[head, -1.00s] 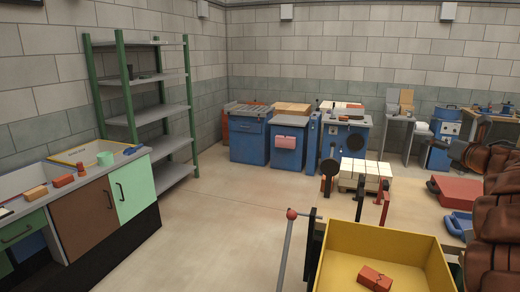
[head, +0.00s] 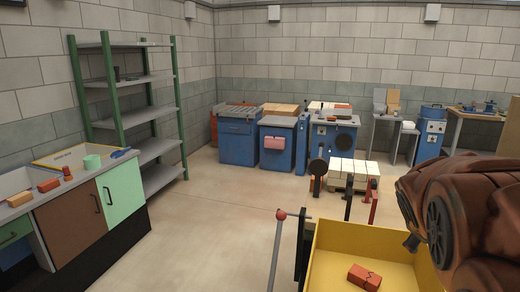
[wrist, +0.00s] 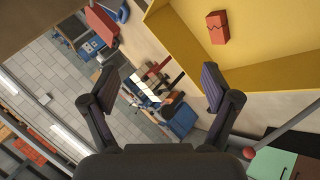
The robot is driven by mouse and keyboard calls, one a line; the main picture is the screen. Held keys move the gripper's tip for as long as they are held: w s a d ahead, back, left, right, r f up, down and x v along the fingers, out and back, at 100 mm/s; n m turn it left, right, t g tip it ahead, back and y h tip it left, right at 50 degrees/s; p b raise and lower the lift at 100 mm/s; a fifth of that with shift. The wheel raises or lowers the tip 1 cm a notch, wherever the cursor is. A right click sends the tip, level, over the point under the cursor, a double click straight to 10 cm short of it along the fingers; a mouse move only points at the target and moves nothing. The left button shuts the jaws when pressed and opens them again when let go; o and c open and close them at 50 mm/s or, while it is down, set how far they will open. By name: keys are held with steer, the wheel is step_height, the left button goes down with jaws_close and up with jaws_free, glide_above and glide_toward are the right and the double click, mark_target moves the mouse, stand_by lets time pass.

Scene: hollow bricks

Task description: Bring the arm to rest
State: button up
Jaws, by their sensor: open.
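My arm (head: 445,215) is rust-brown and reaches in from the right edge of the head view, beside and above the yellow tray. My gripper (wrist: 158,88) shows in the wrist view with its two dark fingers spread wide apart. Nothing is between the fingers; behind them are the floor and distant furniture. The gripper's fingers cannot be made out in the head view.
A yellow tray (head: 345,235) stands close in front and holds a cracked red brick (head: 364,277). A rod with a red knob (head: 281,214) stands at its left. A counter (head: 75,218) and a green-posted shelf (head: 147,114) are at left. Open floor (head: 215,225) lies between.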

steer(key=s+a+f+m+g+y, duration=0.1)
steer(key=s+a+f+g+y, duration=0.2)
steer(key=s+a, duration=0.9)
steer(key=s+a+f+m+g+y, duration=0.2)
steer(key=s+a+f+g+y, duration=0.1)
steer(key=s+a+f, duration=0.7)
steer(key=s+a+g, duration=0.1)
steer(key=s+a, duration=0.1)
steer(key=s, duration=0.1)
steer(key=shift+s+f+m+g+y, duration=0.15)
steer(key=shift+m+g+y, duration=0.15)
steer(key=shift+y, duration=0.1)
